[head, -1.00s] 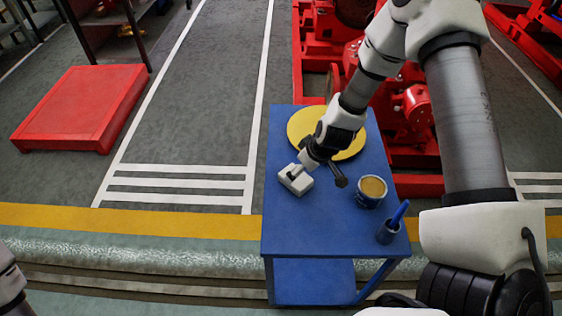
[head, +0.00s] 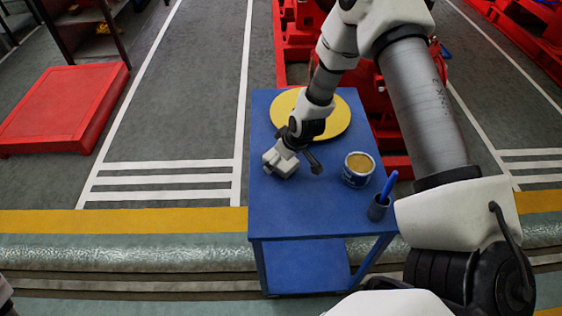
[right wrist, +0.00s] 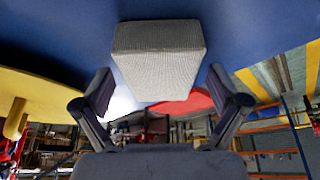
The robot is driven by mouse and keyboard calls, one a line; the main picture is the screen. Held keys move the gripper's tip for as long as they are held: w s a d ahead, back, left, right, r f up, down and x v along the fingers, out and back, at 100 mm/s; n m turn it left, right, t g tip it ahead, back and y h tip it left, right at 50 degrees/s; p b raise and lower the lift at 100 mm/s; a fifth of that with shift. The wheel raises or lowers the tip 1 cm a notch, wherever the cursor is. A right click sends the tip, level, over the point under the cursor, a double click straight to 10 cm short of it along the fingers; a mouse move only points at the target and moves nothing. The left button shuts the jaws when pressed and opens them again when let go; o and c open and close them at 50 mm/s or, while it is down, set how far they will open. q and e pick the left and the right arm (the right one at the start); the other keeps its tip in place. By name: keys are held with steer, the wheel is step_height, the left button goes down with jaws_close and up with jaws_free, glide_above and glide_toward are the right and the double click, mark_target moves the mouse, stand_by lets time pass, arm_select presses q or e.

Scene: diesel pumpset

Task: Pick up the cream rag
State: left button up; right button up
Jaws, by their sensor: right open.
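The cream rag (head: 280,163) looks like a pale, folded block with a woven surface. It lies on the left side of the blue table (head: 310,213). In the right wrist view the rag (right wrist: 160,55) is large, in the upper middle, lined up between the two dark fingers. My right gripper (head: 299,159) is open at the rag; one finger shows to the right of it, and the gripper partly covers the rag's back. I see a gap on each side of the rag in the wrist view, and cannot tell how far the fingers reach around it. My left gripper is not in view.
A yellow disc (head: 338,120) lies on the table behind the gripper. Red machinery is behind the table. The table's front is clear.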

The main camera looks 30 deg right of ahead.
steer(key=shift+f, duration=0.2)
steer(key=shift+c, duration=0.4)
steer(key=c, duration=1.3)
steer(key=shift+r, duration=0.45)
step_height(320, 180, up, 3)
steer(key=shift+r+p, duration=0.2)
steer(key=shift+p, duration=0.9)
steer(key=s+a, duration=0.2)
steer(key=s, duration=0.3)
steer(key=s+a, duration=0.1)
steer(key=s, duration=0.4)
steer(key=s+a+r+b, duration=0.1)
steer(key=s+a, duration=0.1)
steer(key=s, duration=0.3)
steer(key=shift+a+r, duration=0.1)
steer(key=shift+a, duration=0.2)
